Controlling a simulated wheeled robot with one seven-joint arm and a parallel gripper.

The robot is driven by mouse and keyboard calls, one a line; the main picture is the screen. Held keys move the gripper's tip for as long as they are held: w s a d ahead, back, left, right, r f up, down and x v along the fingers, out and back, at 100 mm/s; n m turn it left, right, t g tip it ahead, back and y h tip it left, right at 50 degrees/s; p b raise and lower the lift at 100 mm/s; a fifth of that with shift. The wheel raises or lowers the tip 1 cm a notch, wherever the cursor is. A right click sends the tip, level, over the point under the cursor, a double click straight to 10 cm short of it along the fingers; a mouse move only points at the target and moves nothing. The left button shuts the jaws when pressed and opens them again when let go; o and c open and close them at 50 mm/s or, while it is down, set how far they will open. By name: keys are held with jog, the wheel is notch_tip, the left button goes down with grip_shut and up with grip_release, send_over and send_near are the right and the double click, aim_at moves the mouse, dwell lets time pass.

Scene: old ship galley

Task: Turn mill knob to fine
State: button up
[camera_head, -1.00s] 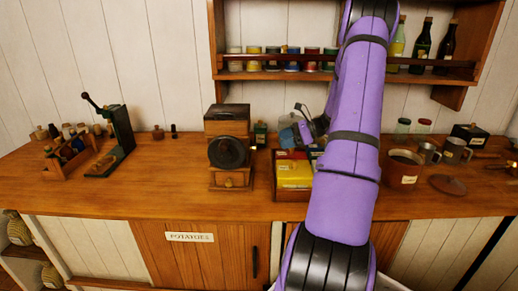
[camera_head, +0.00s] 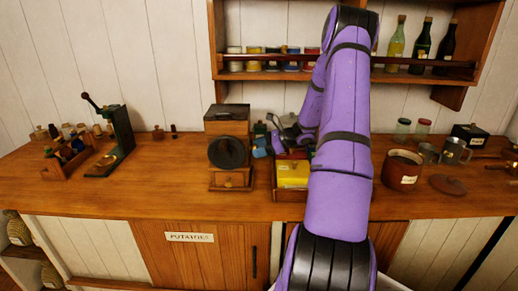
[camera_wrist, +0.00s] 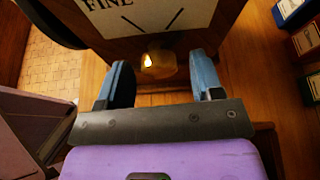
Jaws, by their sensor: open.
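The wooden mill (camera_head: 228,128) stands upright on the counter, left of my arm, with a black round disc on its front and a small drawer below. In the wrist view, a pale label (camera_wrist: 150,14) reads "FINE" and bears dark marks. A small rounded knob (camera_wrist: 158,64) with a bright spot sits below the label. My gripper (camera_wrist: 160,72) is open, its two blue fingers on either side of the knob with gaps showing. In the head view, my gripper (camera_head: 268,144) is close to the mill's right side. The label and knob are hidden there.
A wooden tray (camera_head: 290,196) with a yellow box (camera_head: 293,174) stands just right of the mill, under my arm. A labelled pot (camera_head: 402,170) and mugs stand further right. A shelf (camera_head: 345,72) hangs above.

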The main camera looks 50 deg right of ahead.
jog(key=c, duration=0.9)
jog(key=n+t+h, duration=0.1)
jog(key=n, duration=0.2)
jog(key=n+t+h, duration=0.1)
jog(key=n+t, duration=0.1)
jog(key=n, duration=0.1)
jog(key=shift+s+a+n+h, duration=0.1)
jog(key=shift+n+h, duration=0.2)
jog(key=shift+n, duration=0.1)
jog(key=shift+t, duration=0.4)
jog(key=shift+f, duration=0.1)
